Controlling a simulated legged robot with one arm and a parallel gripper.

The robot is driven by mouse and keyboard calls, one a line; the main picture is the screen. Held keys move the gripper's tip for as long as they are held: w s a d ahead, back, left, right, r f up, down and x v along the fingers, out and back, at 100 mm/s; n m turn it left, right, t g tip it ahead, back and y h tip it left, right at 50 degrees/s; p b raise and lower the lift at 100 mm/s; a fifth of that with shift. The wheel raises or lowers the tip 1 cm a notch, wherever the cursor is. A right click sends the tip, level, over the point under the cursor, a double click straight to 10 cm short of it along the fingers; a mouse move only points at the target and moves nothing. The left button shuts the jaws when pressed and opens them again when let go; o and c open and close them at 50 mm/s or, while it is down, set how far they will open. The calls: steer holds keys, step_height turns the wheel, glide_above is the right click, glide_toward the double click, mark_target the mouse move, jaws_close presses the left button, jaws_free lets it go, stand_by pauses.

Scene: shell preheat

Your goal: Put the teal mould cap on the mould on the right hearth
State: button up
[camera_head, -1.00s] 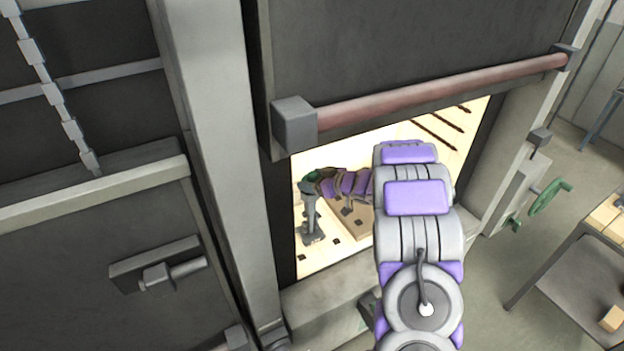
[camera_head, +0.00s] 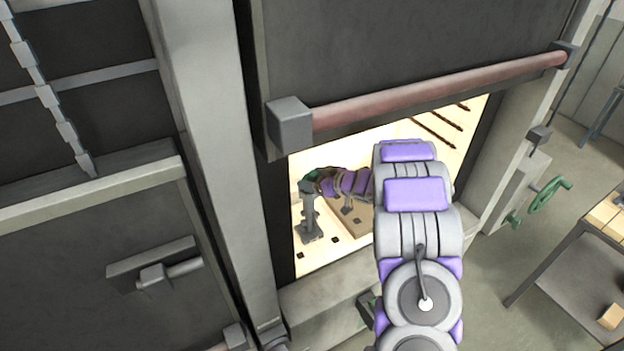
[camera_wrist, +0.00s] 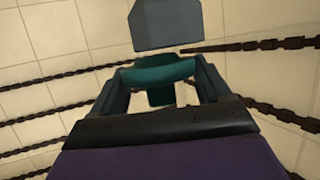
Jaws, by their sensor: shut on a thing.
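My arm reaches through the opening of the right hearth (camera_head: 278,225). In the wrist view my gripper (camera_wrist: 165,82) is shut on the teal mould cap (camera_wrist: 158,73), which sits between the two dark fingers. A grey-blue block (camera_wrist: 167,26) shows just beyond the fingertips; I cannot tell whether it is part of the mould. In the head view the cap (camera_head: 311,175) is a small dark green patch at the end of my arm. A grey upright piece on a base (camera_head: 309,215), perhaps the mould, stands just below it. I cannot tell whether they touch.
The raised dark door with its reddish bar (camera_head: 430,93) hangs over the opening. A grey post (camera_head: 205,130) stands on its left, beside a shut door (camera_head: 100,260). Dark rods (camera_wrist: 262,44) line the pale tiled walls. A table (camera_head: 575,270) stands at right.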

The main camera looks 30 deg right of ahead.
steer(key=shift+d+r, duration=0.25)
steer(key=shift+d, duration=0.1)
steer(key=shift+a+r+p, duration=0.1)
steer(key=shift+r+p, duration=0.1)
steer(key=shift+p, duration=0.25)
steer(key=shift+a, duration=0.45)
steer(key=shift+d, duration=0.3)
steer(key=shift+a+r, duration=0.1)
steer(key=shift+a, duration=0.65)
steer(key=shift+f+b, duration=0.45)
steer(key=shift+f, duration=0.75)
steer(key=o, duration=0.8)
steer(key=shift+c, duration=0.2)
